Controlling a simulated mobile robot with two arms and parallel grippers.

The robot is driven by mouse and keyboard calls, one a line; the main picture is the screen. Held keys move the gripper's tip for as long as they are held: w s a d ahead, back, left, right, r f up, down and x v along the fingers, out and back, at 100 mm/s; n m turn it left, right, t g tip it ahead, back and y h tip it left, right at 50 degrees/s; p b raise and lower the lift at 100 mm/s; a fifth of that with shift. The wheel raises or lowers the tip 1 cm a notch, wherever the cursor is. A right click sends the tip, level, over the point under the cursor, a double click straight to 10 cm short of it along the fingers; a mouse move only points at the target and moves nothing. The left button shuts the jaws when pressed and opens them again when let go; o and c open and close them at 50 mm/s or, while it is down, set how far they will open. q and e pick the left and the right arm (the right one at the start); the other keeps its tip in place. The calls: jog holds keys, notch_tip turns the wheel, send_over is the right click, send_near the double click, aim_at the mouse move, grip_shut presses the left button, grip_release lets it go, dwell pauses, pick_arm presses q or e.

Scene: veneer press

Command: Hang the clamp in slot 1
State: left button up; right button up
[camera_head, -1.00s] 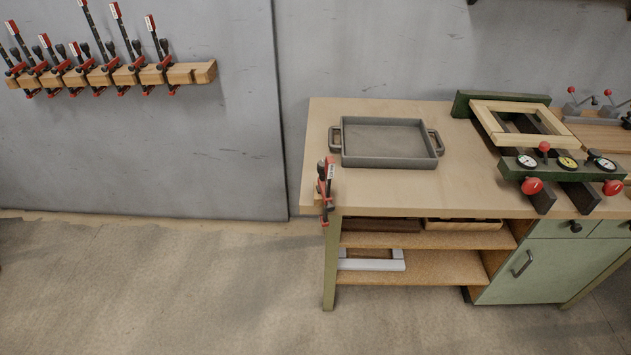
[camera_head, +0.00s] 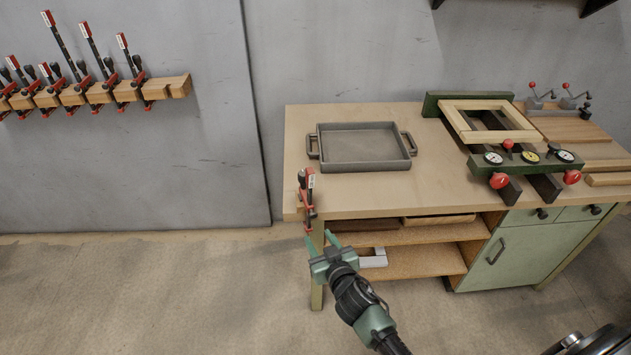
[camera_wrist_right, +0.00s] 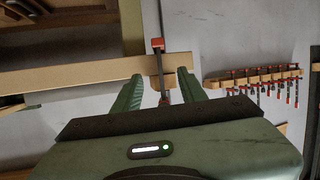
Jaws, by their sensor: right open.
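A red and black clamp (camera_head: 307,195) hangs upright on the left front edge of the workbench. My right gripper (camera_head: 320,240) is just below and in front of it, pointing up toward it. In the right wrist view the clamp (camera_wrist_right: 158,62) shows between the two open green fingers (camera_wrist_right: 160,88), with gaps on both sides. The wall rack (camera_head: 180,86) at upper left is a wooden rail with several similar clamps; its right end is bare. It also shows in the right wrist view (camera_wrist_right: 225,80). I cannot read slot numbers. My left gripper is not in view.
A grey tray (camera_head: 362,165) sits on the workbench (camera_head: 440,195). A wooden frame (camera_head: 488,120) lies in a green press with dials and red knobs. Shelves below hold boards and a pale frame. The floor left of the bench is clear.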

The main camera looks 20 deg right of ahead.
aim_at(312, 179)
jog(key=w+r+t, duration=0.1)
jog(key=r, duration=0.4)
jog(key=w+r+t, duration=0.1)
jog(key=r, duration=0.5)
jog(key=w+r+t+p, duration=0.1)
jog(key=r, duration=0.5)
jog(key=shift+w+m, duration=0.2)
jog(key=shift+m, duration=0.2)
jog(key=w+b, duration=0.1)
jog(key=w, duration=0.6)
jog(key=shift+w, duration=0.25)
jog(key=shift+f, duration=0.1)
grip_shut()
jog(key=shift+w+r, duration=0.15)
jog(key=shift+r, duration=0.25)
